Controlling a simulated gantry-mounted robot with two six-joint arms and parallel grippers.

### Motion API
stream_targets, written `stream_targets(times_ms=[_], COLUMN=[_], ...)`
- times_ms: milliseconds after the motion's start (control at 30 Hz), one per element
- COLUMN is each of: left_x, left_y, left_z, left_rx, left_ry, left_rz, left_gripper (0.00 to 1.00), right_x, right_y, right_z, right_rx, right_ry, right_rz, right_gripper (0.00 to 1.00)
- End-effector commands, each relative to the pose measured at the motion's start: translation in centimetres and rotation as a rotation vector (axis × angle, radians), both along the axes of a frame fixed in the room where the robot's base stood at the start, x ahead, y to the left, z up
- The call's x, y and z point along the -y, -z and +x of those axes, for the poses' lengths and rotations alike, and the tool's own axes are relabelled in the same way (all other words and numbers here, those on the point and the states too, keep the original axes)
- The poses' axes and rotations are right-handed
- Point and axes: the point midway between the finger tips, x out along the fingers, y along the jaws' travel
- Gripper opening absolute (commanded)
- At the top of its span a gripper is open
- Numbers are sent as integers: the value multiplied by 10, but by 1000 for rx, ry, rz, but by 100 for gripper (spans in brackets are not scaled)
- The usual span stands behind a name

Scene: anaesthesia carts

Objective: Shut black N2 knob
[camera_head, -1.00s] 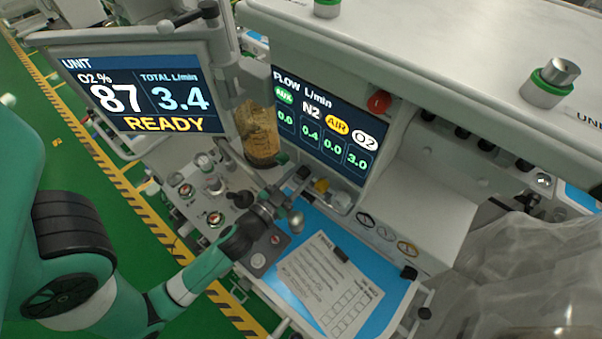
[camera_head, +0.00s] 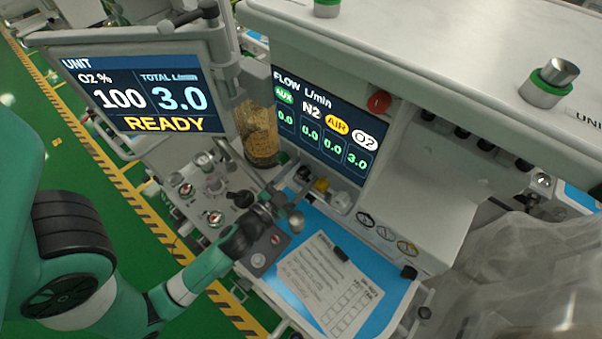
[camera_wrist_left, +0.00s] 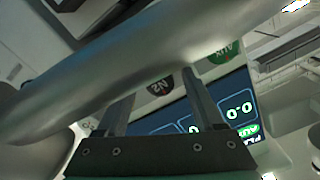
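The black N2 knob (camera_wrist_left: 160,88) shows in the left wrist view with its label upside down, partly covered by a thick grey tube. In the head view it is the dark knob (camera_head: 303,174) beside the yellow knob (camera_head: 321,184). My left gripper (camera_head: 284,200) is in front of the knob row. In the left wrist view its two fingers stand apart, with the N2 label seen between them and clear of both; the tube hides part of the fingers. The flow screen (camera_head: 322,128) reads N2 0.0. My right gripper is not in view.
A green AUX knob (camera_wrist_left: 222,52) is beside the N2 knob. A white knob (camera_head: 341,200) is past the yellow one. A paper form (camera_head: 330,285) lies on the blue work surface (camera_head: 375,320) below. The monitor (camera_head: 140,90) reads O2 100, total 3.0, READY.

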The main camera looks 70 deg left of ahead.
Motion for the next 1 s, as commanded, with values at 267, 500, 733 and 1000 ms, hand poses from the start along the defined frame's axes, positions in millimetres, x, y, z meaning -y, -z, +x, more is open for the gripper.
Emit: stream_targets(times_ms=[267,500,733,1000], left_x=[1,19,49,60], left_y=[1,9,10,2], left_z=[-1,-30,-79,-97], left_rx=[-1,-3,-3,-6], left_ry=[-1,3,8,3], left_rz=[-2,-2,-1,-2], left_gripper=[70,70,70,70], right_x=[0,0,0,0], right_y=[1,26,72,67], right_z=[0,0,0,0], right_rx=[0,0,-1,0], right_ry=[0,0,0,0], right_rz=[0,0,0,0], right_gripper=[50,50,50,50])
